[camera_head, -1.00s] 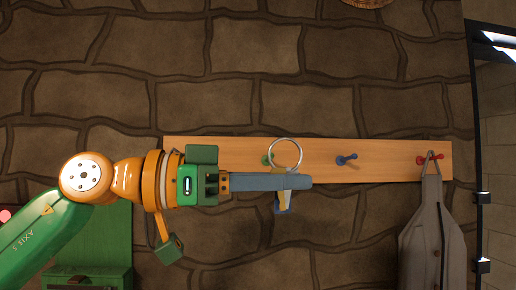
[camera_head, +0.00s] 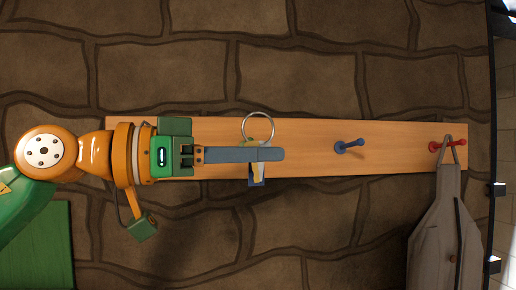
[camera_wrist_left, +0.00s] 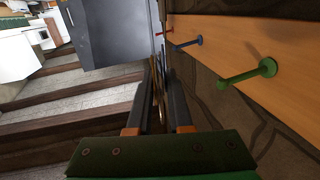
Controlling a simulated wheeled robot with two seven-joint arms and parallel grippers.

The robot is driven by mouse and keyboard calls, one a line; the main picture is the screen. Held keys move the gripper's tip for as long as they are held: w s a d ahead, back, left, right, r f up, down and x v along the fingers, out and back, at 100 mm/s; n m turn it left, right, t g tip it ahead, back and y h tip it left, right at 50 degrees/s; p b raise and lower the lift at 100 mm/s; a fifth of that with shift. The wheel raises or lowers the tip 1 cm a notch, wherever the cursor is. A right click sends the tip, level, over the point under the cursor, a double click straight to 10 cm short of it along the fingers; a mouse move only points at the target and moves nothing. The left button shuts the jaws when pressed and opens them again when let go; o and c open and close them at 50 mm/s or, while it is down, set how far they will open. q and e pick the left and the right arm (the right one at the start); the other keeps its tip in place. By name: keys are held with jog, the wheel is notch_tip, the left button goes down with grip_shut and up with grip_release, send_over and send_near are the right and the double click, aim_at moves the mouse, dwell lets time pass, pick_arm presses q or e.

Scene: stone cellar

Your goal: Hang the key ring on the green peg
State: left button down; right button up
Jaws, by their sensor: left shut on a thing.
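My left gripper (camera_head: 272,154) is shut on the key ring (camera_head: 258,114) in the head view. The silver loop stands above the fingers; a yellowish key and a dark blue tag (camera_head: 257,182) hang below them. The green peg (camera_head: 243,142) is mostly hidden behind the fingers and ring. In the wrist view the green peg (camera_wrist_left: 243,78) sticks out from the board, to the right of the fingers (camera_wrist_left: 159,85) and apart from them. The ring is seen thin, edge-on, between the fingers there. My right gripper is not in view.
The wooden board (camera_head: 400,165) is on a stone wall. It also bears a blue peg (camera_head: 348,146), bare, and a red peg (camera_head: 447,146) with a grey apron (camera_head: 437,230) hanging from it. A green panel (camera_head: 38,245) stands at lower left.

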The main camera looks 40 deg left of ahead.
pick_arm(q)
jog(key=w+a+f+p, duration=0.3)
jog(key=w+a+p, duration=0.1)
jog(key=w+a, duration=0.3)
jog(key=shift+a, duration=0.95)
jog(key=c, duration=0.8)
grip_release()
jog(key=shift+s, duration=0.1)
jog(key=shift+o, duration=0.2)
